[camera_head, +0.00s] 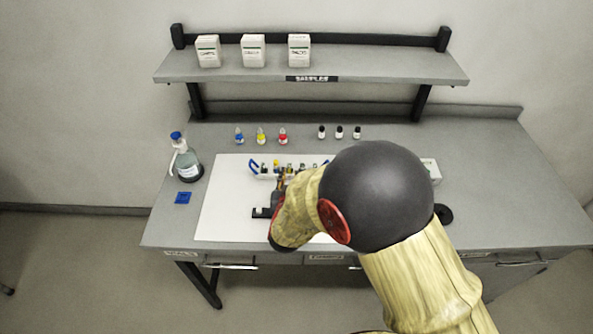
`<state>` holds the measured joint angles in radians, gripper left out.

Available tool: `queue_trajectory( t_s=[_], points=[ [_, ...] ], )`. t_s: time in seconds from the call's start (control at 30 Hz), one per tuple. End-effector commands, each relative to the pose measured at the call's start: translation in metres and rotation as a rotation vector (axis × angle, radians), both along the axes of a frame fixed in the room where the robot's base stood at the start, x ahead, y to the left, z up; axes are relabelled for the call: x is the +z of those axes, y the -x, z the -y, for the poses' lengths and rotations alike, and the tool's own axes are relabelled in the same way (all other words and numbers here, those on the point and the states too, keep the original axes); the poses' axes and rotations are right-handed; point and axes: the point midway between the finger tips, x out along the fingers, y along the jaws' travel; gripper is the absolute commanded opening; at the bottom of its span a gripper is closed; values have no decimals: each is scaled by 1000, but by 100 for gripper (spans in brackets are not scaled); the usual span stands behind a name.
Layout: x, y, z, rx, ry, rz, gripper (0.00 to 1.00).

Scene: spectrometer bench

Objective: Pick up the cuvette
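A white rack (262,175) with blue ends stands on the white mat and holds several small vials or cuvettes with dark, yellow and other tops. They are too small for me to tell which one is the cuvette. My gripper (281,183) points toward the rack, at its front edge near the middle. Its fingers are small and partly blend with the rack's contents, so I cannot tell whether they are open or hold anything. My arm hides the rack's right part and the bench behind it.
Blue, yellow and red-capped bottles (261,136) and black-capped vials (339,132) stand behind the mat (222,205). A white device (432,170) stands right. A shelf (350,66) with boxes overhangs the back.

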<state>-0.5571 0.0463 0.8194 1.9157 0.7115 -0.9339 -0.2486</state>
Motion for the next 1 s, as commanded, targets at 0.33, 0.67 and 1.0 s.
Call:
queue_trajectory(
  t_s=[0.33, 0.67, 1.0],
  points=[
    [-11, -39, 0, 0, -1, 0, 21],
    [-18, -69, -1, 1, 0, -1, 21],
    [-17, -69, -1, 2, -2, -1, 13]
  ],
)
